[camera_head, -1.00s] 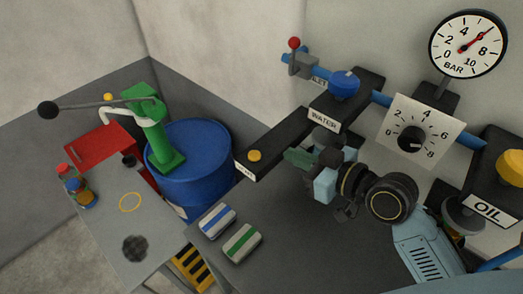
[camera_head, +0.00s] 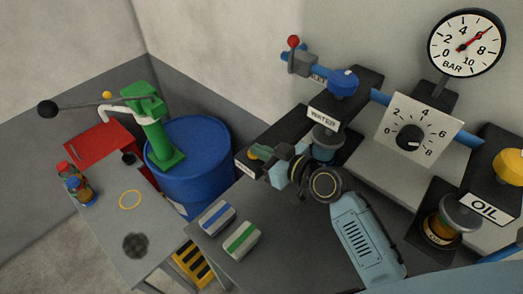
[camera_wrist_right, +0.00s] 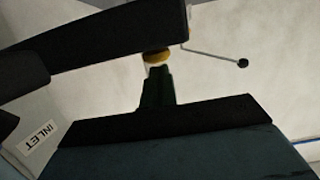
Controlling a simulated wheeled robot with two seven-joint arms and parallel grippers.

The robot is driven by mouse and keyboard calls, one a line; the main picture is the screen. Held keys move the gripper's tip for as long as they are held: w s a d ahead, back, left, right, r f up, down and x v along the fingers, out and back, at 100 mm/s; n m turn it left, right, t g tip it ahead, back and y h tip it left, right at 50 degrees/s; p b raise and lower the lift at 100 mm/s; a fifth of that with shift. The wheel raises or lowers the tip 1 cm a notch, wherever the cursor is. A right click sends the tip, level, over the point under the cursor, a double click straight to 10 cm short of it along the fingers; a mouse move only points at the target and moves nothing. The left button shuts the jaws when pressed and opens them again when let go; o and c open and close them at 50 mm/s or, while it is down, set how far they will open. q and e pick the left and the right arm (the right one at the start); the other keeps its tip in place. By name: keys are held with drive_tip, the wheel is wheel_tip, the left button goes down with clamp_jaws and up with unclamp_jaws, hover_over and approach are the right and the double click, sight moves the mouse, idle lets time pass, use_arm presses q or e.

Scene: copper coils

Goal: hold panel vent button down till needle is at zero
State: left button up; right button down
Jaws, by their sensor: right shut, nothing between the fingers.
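The yellow vent button (camera_wrist_right: 156,57) sits on the dark panel block (camera_head: 246,168), and only a sliver of it shows in the head view. My right gripper (camera_head: 262,152) is shut and empty, its green fingertips right at the button. In the wrist view the fingertips (camera_wrist_right: 157,84) reach up to the button. I cannot tell whether they touch it or press it down. The BAR gauge (camera_head: 466,44) is at the upper right. Its red needle points up and right, near 6. My left gripper is not in view.
A white dial plate (camera_head: 415,125), a blue-capped WATER valve (camera_head: 342,84) and the OIL block (camera_head: 487,207) stand along the wall pipe. A blue-striped block (camera_head: 217,216) and a green-striped block (camera_head: 241,239) lie on the bench. A blue drum (camera_head: 193,160) stands behind.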

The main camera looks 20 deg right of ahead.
drive_tip(key=shift+f+b, duration=0.95)
drive_tip(key=shift+f, duration=0.25)
drive_tip(key=shift+s+f, duration=0.1)
drive_tip(key=shift+s, duration=0.1)
drive_tip(key=shift+s+f, duration=0.1)
idle(2.4)
wheel_tip(320, 180, up, 6)
drive_tip(key=p, duration=0.4)
drive_tip(key=shift+f+p, duration=0.15)
drive_tip(key=shift+p, duration=0.25)
drive_tip(key=b+v, duration=0.1)
drive_tip(key=v, duration=0.8)
drive_tip(key=shift+s+d+b, duration=0.2)
drive_tip(key=shift+d+b, duration=0.1)
drive_tip(key=shift+b, duration=0.1)
